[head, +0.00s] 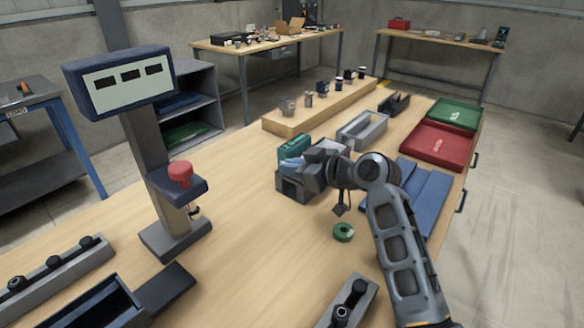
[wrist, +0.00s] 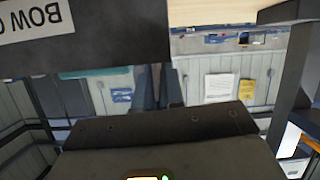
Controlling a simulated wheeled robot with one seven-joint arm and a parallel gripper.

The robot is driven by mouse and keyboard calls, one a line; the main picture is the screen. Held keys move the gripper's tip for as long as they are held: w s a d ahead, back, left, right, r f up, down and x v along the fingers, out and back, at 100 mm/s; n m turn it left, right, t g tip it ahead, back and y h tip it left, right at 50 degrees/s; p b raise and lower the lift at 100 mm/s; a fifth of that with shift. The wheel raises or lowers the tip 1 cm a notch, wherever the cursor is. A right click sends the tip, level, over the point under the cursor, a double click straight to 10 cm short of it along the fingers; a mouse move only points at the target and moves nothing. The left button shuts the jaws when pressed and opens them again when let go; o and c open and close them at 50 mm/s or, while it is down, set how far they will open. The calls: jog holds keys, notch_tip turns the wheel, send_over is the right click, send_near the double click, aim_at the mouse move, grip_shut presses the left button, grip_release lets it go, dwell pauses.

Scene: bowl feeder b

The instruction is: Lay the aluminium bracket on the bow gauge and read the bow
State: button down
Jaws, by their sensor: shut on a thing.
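My gripper (head: 312,172) is low over a dark grey block (head: 292,190) near the middle of the bench. In the wrist view its narrow fingers (wrist: 157,88) are close together, their tips meeting the edge of a dark panel. That panel (wrist: 110,45) carries an upside-down white label starting "BOW G", so it seems to be the bow gauge, close by my fingers. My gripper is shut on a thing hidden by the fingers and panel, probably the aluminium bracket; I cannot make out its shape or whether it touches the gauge.
A teal piece (head: 292,150) stands just behind my gripper. A grey tray (head: 362,129), a red tray (head: 440,150) and a green tray (head: 456,112) lie toward the back right. A green ring (head: 343,232) lies in front. A display post (head: 160,180) stands left; bare bench lies between.

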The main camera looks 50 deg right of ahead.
jog(key=c, duration=1.2)
grip_release()
jog(key=shift+f, duration=0.25)
jog(key=shift+c, duration=0.2)
jog(key=shift+r, duration=0.3)
jog(key=shift+r+p, duration=0.55)
jog(key=shift+p, duration=0.2)
jog(key=b+v, duration=0.1)
jog(key=v, duration=1.1)
jog(key=shift+b, duration=0.4)
jog(key=shift+f, duration=0.15)
